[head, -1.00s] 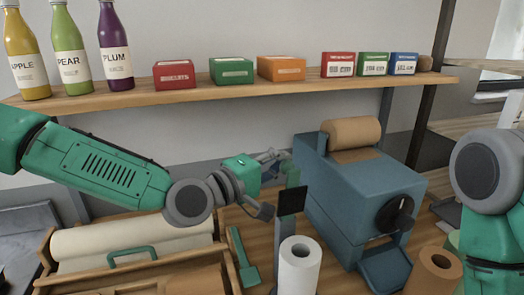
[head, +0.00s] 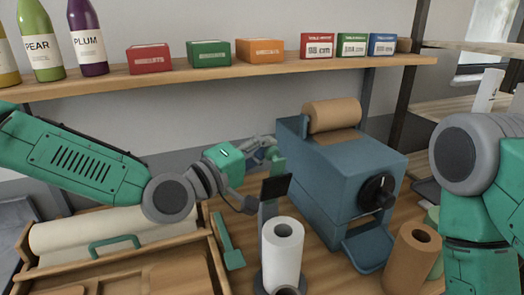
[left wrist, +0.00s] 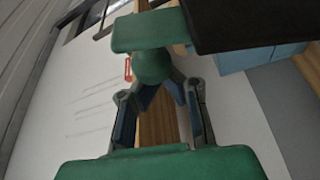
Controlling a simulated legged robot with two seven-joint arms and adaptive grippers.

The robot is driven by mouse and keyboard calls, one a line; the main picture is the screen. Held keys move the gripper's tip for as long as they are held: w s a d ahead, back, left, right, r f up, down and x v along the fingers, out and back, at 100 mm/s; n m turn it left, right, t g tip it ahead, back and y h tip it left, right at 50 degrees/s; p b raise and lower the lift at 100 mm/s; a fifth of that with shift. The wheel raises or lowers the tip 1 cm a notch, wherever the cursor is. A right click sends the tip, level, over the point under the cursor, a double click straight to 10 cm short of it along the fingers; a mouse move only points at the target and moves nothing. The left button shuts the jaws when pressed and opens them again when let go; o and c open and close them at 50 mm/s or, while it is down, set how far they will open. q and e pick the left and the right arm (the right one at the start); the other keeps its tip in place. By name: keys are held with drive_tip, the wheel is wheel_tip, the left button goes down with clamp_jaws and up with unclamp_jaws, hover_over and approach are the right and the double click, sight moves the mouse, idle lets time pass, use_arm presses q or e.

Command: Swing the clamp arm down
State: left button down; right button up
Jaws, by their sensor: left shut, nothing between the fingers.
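The clamp arm seems to be the upright green piece (head: 277,160) with a dark plate (head: 275,187) beside it, left of the blue machine; it appears raised. In the left wrist view a green bar (left wrist: 150,32) with a rounded knob (left wrist: 153,66) and the dark plate (left wrist: 250,22) fill the top. My left gripper (head: 267,150) is shut and empty, its fingers right at the green piece. In the left wrist view its fingertips (left wrist: 160,84) meet just below the knob; whether they touch it I cannot tell. My right gripper is out of view; only its arm shows at right.
A white roll (head: 283,250) stands in front of the plate. The blue machine (head: 340,175) carries a brown roll (head: 331,115). Another brown roll (head: 411,260) stands at right. A wooden tray (head: 215,262) lies at left, with a green scraper-like tool (head: 228,240) beside it.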

sight(271, 157)
use_arm(q)
drive_tip(key=s+m+b, duration=0.1)
drive_tip(key=b, duration=0.1)
drive_tip(key=s+m+h+b, duration=0.1)
drive_tip(key=s+m+b, duration=0.1)
drive_tip(key=s+a+f+m+h+b, duration=0.1)
drive_tip(key=s+b, duration=0.1)
drive_tip(key=shift+m, duration=0.3)
drive_tip(key=s+d+f+m+g+h+b, duration=0.4)
drive_tip(key=s+f+m+b, duration=0.4)
drive_tip(key=m+b, duration=0.7)
drive_tip(key=shift+s+d+f+m+g+h+b, duration=0.3)
drive_tip(key=shift+s+f+m+g+h+b, duration=0.1)
drive_tip(key=shift+g+h+b, duration=0.25)
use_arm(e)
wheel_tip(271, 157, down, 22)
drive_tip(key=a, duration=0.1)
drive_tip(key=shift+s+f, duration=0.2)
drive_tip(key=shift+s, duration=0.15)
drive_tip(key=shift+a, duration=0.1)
